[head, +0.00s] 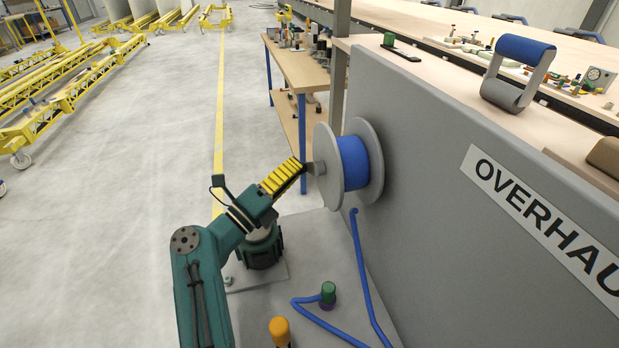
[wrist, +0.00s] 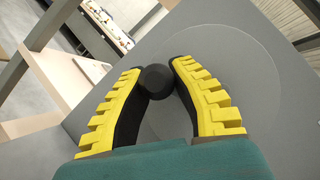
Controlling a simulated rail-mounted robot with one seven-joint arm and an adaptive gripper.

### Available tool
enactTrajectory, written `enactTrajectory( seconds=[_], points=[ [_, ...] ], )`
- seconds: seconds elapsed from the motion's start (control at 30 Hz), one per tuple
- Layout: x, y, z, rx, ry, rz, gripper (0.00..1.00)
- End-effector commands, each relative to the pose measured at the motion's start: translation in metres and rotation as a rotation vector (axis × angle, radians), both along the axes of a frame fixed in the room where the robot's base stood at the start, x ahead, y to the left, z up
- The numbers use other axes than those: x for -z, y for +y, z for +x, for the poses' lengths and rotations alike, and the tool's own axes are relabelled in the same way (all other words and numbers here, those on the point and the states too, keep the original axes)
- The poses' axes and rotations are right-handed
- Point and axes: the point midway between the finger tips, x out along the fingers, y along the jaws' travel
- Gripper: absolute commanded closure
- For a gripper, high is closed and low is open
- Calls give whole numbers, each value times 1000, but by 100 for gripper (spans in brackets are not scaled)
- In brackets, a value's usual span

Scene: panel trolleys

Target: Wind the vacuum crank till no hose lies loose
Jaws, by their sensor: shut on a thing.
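The hose reel (head: 353,163) is mounted on the side of a grey cabinet, with blue hose wound between two grey discs. A loose length of blue hose (head: 361,264) hangs below the reel and runs along the floor plate in a bend. My gripper (head: 303,166) is at the reel's outer face. In the wrist view my gripper (wrist: 158,75) has its yellow-backed fingers closed around the dark round crank knob (wrist: 157,82), in front of the grey disc (wrist: 220,60). The crank's arm is mostly hidden.
The grey cabinet (head: 450,200) with an "OVERHAU" label (head: 545,222) stands close on the right. A green-topped peg (head: 328,291) and an orange-topped post (head: 279,328) stand near the loose hose. A wooden table (head: 300,70) is behind the reel. Open floor lies left.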

Motion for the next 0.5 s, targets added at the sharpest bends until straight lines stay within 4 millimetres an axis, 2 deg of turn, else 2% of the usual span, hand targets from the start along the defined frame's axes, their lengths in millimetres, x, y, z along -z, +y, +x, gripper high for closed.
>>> enactTrajectory(
  seconds=[0.03,0.07,0.33,0.5],
  points=[
    [-12,-2,1,8,-14,0,100],
    [-14,-2,2,8,-14,1,100],
    [-14,-2,2,8,-12,0,100],
    [-26,-1,5,9,-12,1,100]
  ],
)
